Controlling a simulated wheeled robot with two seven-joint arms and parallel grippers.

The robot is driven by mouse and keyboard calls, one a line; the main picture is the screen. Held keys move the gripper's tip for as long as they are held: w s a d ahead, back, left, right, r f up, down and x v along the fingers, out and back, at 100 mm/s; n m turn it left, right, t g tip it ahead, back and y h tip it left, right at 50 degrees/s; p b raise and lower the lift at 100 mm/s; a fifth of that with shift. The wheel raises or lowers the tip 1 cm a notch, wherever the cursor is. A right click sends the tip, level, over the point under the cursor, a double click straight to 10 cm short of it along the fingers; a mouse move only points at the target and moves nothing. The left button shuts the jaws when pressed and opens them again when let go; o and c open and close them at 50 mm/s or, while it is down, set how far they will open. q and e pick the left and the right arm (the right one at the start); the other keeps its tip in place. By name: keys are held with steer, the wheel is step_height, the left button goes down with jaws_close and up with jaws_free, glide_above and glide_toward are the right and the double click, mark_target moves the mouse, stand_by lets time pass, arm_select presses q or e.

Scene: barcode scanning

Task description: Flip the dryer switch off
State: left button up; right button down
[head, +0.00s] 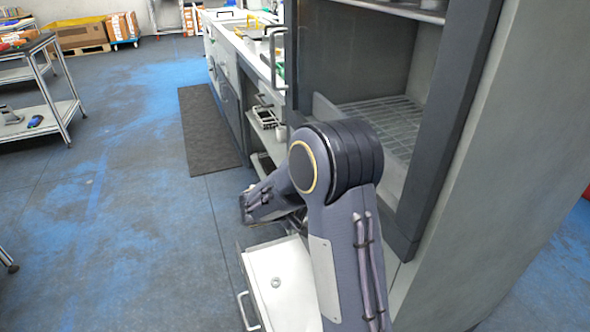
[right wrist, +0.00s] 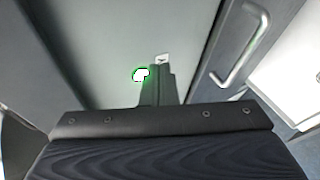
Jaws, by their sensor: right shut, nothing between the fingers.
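In the right wrist view, a small white shape with a bright green glowing edge (right wrist: 140,74) shows on a grey panel (right wrist: 110,40); it looks like the dryer switch, but its position cannot be read. My right gripper (right wrist: 162,72) is shut and empty, with its dark fingers just right of the glowing shape in the picture. Contact cannot be told. A small white mark shows at the fingertips. In the head view, my right arm bends down beside the tall grey cabinet (head: 515,140), and its fingers are hidden. My left gripper is not in view.
A white drawer (head: 282,282) stands open low beside the cabinet. A metal handle (right wrist: 243,48) is right of my fingers in the wrist view. A cluttered counter (head: 245,45) runs behind. The blue floor (head: 120,200) at left is mostly clear, with a dark mat (head: 207,130).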

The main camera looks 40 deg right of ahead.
steer(key=w+a+f+n+t+h, duration=0.1)
steer(key=w+a+n+t+h, duration=0.1)
steer(key=w, duration=0.5)
steer(key=w+a+f+n+t+h+b, duration=0.1)
steer(key=w+a+n+t+h, duration=0.1)
steer(key=w+n+t, duration=0.2)
steer(key=w+t, duration=0.2)
steer(key=w, duration=0.2)
steer(key=shift+w+a+f+t+h, duration=0.2)
steer(key=shift+w+t+h, duration=0.1)
steer(key=shift+t+h, duration=0.1)
steer(key=shift+d, duration=0.1)
steer(key=s+d+b+x, duration=0.1)
steer(key=s+x, duration=0.1)
steer(key=x, duration=1)
steer(key=shift+d, duration=0.55)
steer(key=shift+s+r, duration=0.1)
steer(key=shift+s, duration=0.05)
